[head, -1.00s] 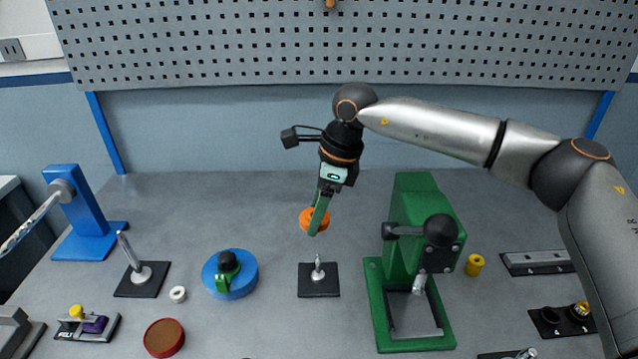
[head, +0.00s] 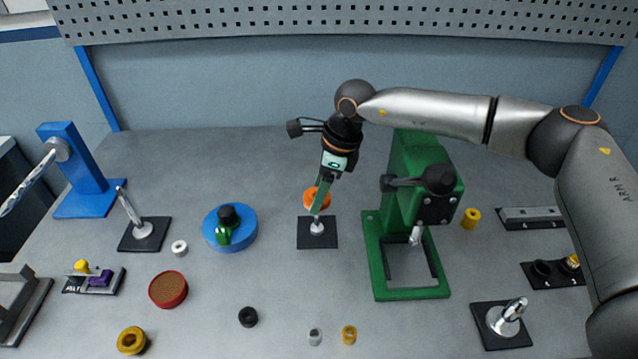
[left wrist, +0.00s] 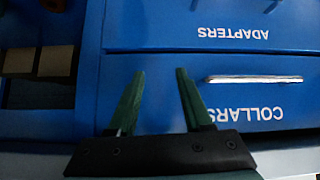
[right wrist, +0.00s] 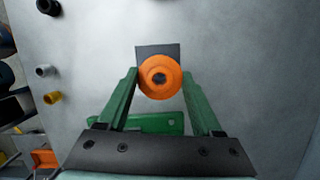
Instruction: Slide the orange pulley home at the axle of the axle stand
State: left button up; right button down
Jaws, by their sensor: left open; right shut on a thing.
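The orange pulley (head: 316,198) is held by my right gripper (head: 321,196) over the axle stand. The stand has a square black base (head: 308,242) and a short upright metal axle (head: 317,228). In the head view the pulley's lower edge meets the top of the axle; I cannot tell whether the tip is in the bore. In the right wrist view the pulley (right wrist: 149,84) sits between both green fingers (right wrist: 160,82), its dark bore facing the camera, the black base (right wrist: 153,50) behind it. My left gripper (left wrist: 160,76) is open and empty, in front of blue drawers.
A green press (head: 410,293) stands close to the right of the stand. A blue disc (head: 245,238) with a green-and-black part is to the left. Another peg stand (head: 130,243) and a red-rimmed disc (head: 168,290) lie further left.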

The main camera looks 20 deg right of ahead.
jog(key=shift+f+b, duration=0.3)
jog(key=shift+f, duration=0.05)
dwell(0.5)
dwell(1.1)
jog(key=shift+f+b, duration=0.15)
jog(key=shift+b, duration=0.2)
jog(key=shift+f+b, duration=1.1)
jog(key=shift+f, duration=0.2)
jog(key=shift+f, duration=0.1)
